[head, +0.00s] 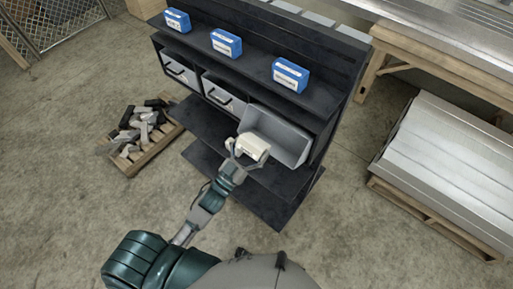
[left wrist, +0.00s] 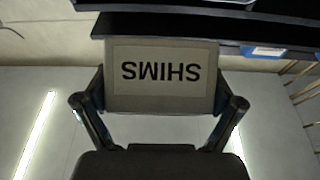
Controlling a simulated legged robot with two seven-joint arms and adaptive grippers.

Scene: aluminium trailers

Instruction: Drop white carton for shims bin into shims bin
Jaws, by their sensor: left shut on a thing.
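My left gripper (head: 236,155) is shut on a white carton (head: 254,147) at the front of the open grey bin. In the left wrist view the carton (left wrist: 160,75) sits between the two fingers, and its label reads SHIMS upside down. The open grey bin (head: 292,145) is tilted out of the right end of the dark shelf unit. The carton overlaps the bin's left part in the head view; I cannot tell whether it touches the bin. The visible inside of the bin looks empty. My right gripper is not in view.
Several blue boxes (head: 291,75) stand on the top shelf. A wooden tray of metal pieces (head: 143,134) lies on the floor at left. Stacked sheets on a pallet (head: 450,160) stand at right.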

